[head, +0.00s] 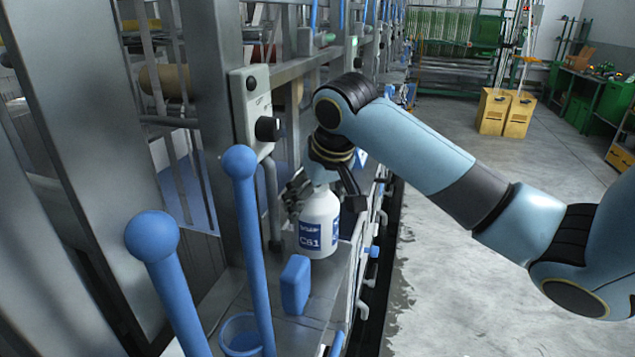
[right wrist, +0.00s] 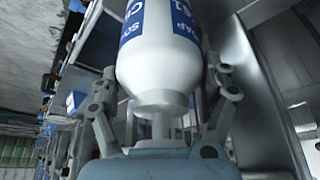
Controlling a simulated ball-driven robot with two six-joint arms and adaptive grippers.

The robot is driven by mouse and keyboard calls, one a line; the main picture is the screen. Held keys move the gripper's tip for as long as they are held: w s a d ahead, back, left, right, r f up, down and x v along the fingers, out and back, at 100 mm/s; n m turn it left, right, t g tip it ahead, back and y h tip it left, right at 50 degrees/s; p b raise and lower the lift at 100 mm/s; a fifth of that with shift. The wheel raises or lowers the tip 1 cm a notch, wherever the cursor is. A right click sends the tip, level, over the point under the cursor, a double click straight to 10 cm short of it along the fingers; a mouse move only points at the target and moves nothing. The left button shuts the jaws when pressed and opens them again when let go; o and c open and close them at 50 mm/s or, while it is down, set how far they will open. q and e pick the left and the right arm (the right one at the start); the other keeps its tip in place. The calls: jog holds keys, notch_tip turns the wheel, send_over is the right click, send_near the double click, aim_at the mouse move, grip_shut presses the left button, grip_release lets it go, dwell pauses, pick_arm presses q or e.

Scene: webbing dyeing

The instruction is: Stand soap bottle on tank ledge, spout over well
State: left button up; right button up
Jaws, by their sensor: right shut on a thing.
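The soap bottle (head: 319,226) is white with a blue label and stands upright at the tank ledge (head: 322,303) in the head view. My right gripper (head: 324,194) reaches down from above, shut on the bottle's upper part, with a finger on each side. The right wrist view shows the bottle (right wrist: 158,75) between the gripper's fingers (right wrist: 162,100), its neck toward the palm. The spout is hidden by the gripper in the head view. I cannot tell whether the bottle's base touches the ledge. The well is not clearly visible. My left gripper is out of view.
A blue block (head: 295,285) stands on the ledge in front of the bottle. Two blue ball-topped levers (head: 247,240) (head: 170,285) and a blue cup (head: 240,336) are nearer. A control box with a black knob (head: 267,129) is behind left. Open floor (head: 450,270) lies right.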

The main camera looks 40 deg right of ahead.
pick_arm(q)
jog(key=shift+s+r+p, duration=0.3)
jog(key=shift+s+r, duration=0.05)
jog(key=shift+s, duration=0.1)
pick_arm(e)
jog(key=shift+f, duration=1.65)
jog(key=o, duration=1.6)
jog(key=shift+s+f, duration=0.1)
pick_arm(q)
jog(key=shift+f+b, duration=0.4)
pick_arm(e)
jog(key=v, duration=1.2)
